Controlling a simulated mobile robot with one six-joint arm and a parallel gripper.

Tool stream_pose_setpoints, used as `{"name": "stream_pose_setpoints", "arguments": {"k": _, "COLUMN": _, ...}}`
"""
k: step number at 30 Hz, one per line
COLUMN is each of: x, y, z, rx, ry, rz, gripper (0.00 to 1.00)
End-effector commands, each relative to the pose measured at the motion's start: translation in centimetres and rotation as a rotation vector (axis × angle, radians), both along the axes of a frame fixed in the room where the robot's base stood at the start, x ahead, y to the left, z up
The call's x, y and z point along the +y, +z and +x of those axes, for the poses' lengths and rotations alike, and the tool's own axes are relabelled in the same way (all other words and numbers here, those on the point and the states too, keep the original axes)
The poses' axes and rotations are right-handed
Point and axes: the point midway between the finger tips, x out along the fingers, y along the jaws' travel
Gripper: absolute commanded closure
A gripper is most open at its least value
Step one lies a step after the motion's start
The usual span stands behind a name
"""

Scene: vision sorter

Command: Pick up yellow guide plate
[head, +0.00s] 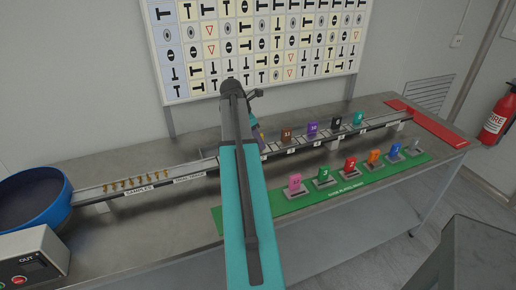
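A small yellow patch (262,146), likely the yellow guide plate, shows just right of my arm at the rail. Most of it is hidden behind my arm. My arm reaches from the bottom of the picture toward the back, across the rail. My gripper is on the far side, around the wrist above the rail, and its fingers are mostly hidden by the arm. I cannot tell whether it touches the yellow piece or is open or shut.
The rail (190,172) holds brown (286,134), purple (312,128), black (336,121) and teal (358,118) plates. Several coloured plates stand on a green mat (340,190) in front. A blue bowl (30,200) is left; a red area (430,124) is right.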

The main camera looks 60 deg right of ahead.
Motion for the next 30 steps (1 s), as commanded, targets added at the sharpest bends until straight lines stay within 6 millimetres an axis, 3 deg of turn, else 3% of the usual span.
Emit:
{"name": "stream_pose_setpoints", "arguments": {"k": 7, "x": -0.01, "y": 0.02, "z": -0.02, "rx": 0.000, "ry": 0.000, "rz": 0.000, "gripper": 0.64}}
{"name": "stream_pose_setpoints", "arguments": {"k": 14, "x": -0.02, "y": 0.02, "z": -0.03, "rx": 0.000, "ry": 0.000, "rz": 0.000, "gripper": 1.00}}
{"name": "stream_pose_setpoints", "arguments": {"k": 30, "x": -0.07, "y": 0.57, "z": -0.03, "rx": 0.000, "ry": -0.001, "rz": 0.000, "gripper": 1.00}}
